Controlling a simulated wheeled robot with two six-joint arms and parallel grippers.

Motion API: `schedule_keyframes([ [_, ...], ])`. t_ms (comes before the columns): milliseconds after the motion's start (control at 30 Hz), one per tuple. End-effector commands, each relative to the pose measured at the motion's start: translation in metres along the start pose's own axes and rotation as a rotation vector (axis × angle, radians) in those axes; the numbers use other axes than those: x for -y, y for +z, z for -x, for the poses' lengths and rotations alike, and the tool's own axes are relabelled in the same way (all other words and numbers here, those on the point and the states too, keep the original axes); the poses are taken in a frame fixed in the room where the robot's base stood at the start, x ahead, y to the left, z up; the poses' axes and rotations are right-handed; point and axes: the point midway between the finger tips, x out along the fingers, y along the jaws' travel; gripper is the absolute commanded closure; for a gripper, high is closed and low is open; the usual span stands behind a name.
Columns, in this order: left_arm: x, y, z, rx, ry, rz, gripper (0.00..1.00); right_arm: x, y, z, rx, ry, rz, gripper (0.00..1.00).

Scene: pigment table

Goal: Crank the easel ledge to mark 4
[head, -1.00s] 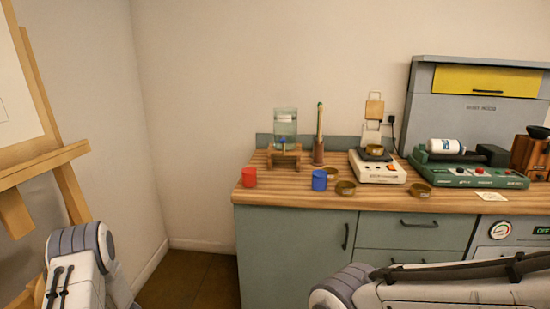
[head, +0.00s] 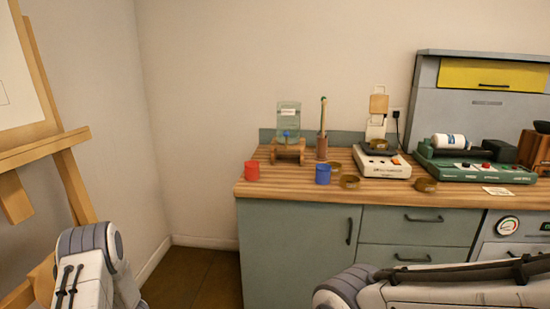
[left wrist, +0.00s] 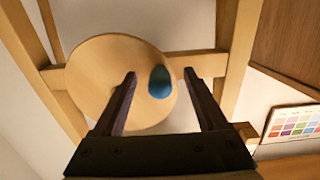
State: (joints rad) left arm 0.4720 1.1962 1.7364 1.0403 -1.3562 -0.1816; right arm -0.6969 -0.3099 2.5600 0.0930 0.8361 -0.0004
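The easel stands at the left of the head view, with its wooden ledge (head: 45,149) across it below a pale canvas (head: 18,85). In the left wrist view a round wooden crank disc (left wrist: 95,75) carries a dark teal knob (left wrist: 159,82). My left gripper (left wrist: 160,73) is open, with one finger on each side of the knob. Gaps show on both sides, and I cannot tell how deep the knob sits between the fingers. I see no numbered marks. My right gripper is out of view.
A color chart (left wrist: 293,123) shows right of the disc. A counter (head: 400,193) at the right holds a red cup (head: 252,171), a blue cup (head: 323,174), small bowls and devices. Bare floor (head: 200,278) lies between the easel and counter.

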Motion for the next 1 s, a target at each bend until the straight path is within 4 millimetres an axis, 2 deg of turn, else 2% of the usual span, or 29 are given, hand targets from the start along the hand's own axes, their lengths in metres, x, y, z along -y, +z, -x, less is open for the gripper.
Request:
schedule_keyframes([
  [367, 0.0, -0.001, 0.005, 0.0, 0.0, 0.0, 0.25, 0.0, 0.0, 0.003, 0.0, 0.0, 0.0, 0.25],
  [1000, 0.0, -0.002, 0.069, 0.0, 0.0, -0.001, 0.25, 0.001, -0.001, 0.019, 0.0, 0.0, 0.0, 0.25],
])
